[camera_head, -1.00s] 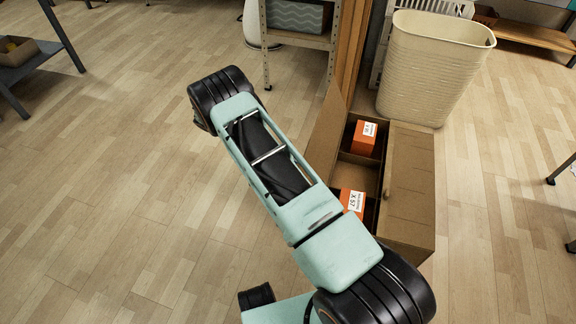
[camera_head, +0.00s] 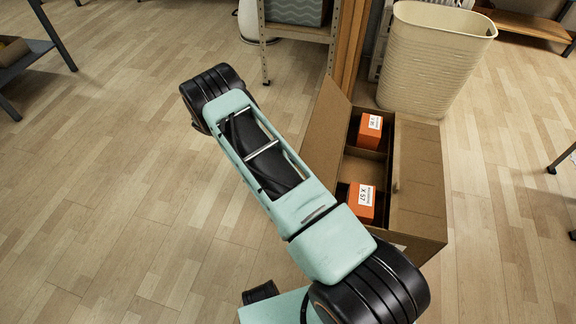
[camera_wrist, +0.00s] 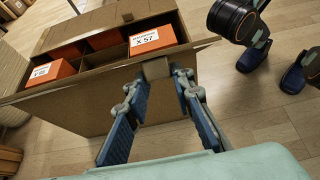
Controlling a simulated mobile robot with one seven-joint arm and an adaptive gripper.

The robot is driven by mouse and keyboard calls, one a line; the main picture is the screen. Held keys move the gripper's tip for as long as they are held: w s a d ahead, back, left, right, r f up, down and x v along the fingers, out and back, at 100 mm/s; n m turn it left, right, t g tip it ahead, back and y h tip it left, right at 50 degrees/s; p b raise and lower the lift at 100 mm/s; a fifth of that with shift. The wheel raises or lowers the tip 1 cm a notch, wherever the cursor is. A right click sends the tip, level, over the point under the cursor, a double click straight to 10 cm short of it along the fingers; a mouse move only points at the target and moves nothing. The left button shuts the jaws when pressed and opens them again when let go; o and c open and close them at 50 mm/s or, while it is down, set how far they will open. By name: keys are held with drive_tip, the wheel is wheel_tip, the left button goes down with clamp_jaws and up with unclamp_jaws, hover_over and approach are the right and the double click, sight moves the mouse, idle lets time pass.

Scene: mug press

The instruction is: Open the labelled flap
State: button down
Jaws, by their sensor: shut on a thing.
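An open cardboard box (camera_head: 418,228) stands on the floor, right of my arm in the head view. Its left flap (camera_head: 322,128) stands raised, and a broad cardboard panel (camera_head: 418,180) lies along its right side. A small white label shows at the box's near lower corner (camera_head: 400,246). In the wrist view the box's wall (camera_wrist: 95,105) faces me, with a thin cardboard edge along its top. My gripper (camera_wrist: 157,80) is shut on a small cardboard tab (camera_wrist: 156,68) at that edge. In the head view my arm hides the gripper.
Orange labelled boxes sit in the box's compartments, one at the near end (camera_head: 361,203) and one at the far end (camera_head: 369,131). A cream bin (camera_head: 432,60) stands close behind the box. A shelf unit (camera_head: 298,32) is at the back.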

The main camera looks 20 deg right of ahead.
drive_tip(key=shift+s+f, duration=0.25)
drive_tip(key=shift+f, duration=0.05)
drive_tip(key=c, duration=1.6)
unclamp_jaws()
drive_tip(key=shift+w+r, duration=0.1)
drive_tip(key=shift+w+r, duration=0.1)
drive_tip(key=shift+w, duration=0.05)
drive_tip(key=shift+v, duration=5.9)
